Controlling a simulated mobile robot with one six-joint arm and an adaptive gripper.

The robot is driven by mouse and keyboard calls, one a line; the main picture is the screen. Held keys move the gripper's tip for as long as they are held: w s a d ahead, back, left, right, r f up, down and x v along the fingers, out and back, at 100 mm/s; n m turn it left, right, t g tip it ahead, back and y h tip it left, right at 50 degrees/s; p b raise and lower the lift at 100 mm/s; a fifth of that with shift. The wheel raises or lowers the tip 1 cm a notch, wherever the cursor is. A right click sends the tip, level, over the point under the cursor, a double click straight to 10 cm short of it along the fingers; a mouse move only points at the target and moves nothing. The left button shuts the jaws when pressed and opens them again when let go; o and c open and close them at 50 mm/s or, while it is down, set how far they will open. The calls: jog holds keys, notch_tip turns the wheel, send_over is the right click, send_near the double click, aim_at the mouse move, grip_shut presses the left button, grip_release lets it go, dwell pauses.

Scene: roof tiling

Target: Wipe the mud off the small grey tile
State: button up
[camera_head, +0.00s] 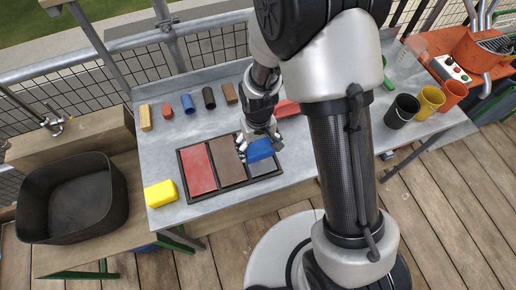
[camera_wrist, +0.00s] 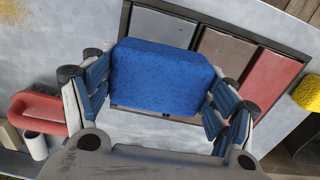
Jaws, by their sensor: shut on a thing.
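My gripper (camera_head: 256,140) is shut on a blue sponge (camera_head: 259,150), which fills the space between its fingers in the wrist view (camera_wrist: 160,77). The small grey tile (camera_head: 262,167) is at the right end of a dark-framed tray (camera_head: 224,195). It shows beyond the sponge in the wrist view (camera_wrist: 163,25). The sponge is over the near part of that tile in the wrist view and hides some of it. I cannot tell whether they touch. No mud shows clearly on the visible part of the tile.
A brown tile (camera_head: 228,162) and a red tile (camera_head: 199,168) share the tray. A yellow sponge (camera_head: 160,194) lies left of it. Several small coloured blocks line the back. A black basin (camera_head: 72,197) stands at left; black (camera_head: 402,111), yellow and orange cups stand at right.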

jog(key=shift+d+r+p, duration=0.1)
jog(key=shift+r+p, duration=0.7)
jog(key=shift+r, duration=0.6)
